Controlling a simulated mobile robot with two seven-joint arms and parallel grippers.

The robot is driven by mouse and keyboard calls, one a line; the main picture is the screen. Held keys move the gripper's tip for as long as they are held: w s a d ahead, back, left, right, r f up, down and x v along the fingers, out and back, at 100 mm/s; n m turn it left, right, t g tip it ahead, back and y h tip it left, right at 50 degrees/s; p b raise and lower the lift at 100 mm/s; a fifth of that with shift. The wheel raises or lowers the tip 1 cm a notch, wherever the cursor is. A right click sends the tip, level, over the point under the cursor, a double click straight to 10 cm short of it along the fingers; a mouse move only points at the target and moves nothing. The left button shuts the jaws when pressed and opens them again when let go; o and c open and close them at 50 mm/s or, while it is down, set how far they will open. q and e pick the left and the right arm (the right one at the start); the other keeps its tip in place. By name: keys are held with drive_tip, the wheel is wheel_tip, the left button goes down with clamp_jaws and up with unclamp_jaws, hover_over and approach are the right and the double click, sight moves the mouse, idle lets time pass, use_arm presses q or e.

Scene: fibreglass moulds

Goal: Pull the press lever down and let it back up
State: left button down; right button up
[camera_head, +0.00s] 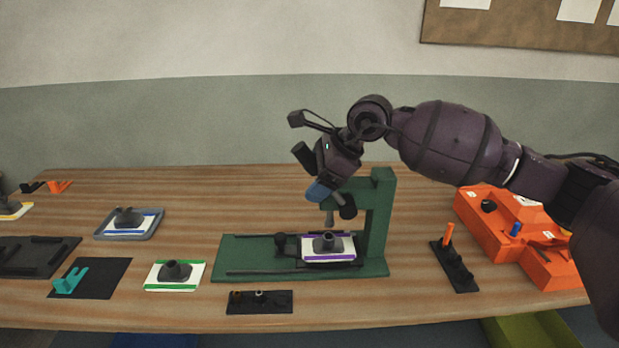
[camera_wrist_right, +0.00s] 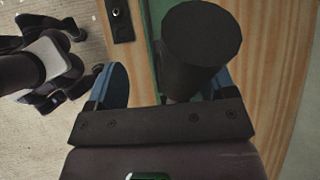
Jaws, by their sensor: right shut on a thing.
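The green press (camera_head: 381,220) stands on the table right of centre, with its upright at the right and a long base running left. Its dark lever (camera_head: 303,154) is tilted, its thick round end up and to the left. My right gripper (camera_head: 319,191), with blue fingers, is shut on the lever above the press base. In the right wrist view the lever's dark cylinder (camera_wrist_right: 203,45) stands between the blue fingers and hides part of them. The grey press ram (camera_head: 329,217) hangs above a white plate with purple edges (camera_head: 330,256) and a grey mould. My left gripper is out of view.
An orange machine (camera_head: 500,222) and a black holder with an orange peg (camera_head: 458,268) stand at right. A green-edged plate (camera_head: 160,277), a black strip (camera_head: 259,303), a grey tray (camera_head: 103,235) and a teal part (camera_head: 68,281) lie at left and front.

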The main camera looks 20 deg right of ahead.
drive_tip(key=s+d, duration=0.5)
drive_tip(key=d, duration=0.5)
drive_tip(key=shift+r, duration=0.3)
idle(0.7)
idle(0.5)
drive_tip(key=shift+s+a+f, duration=0.1)
drive_tip(key=shift+a, duration=0.05)
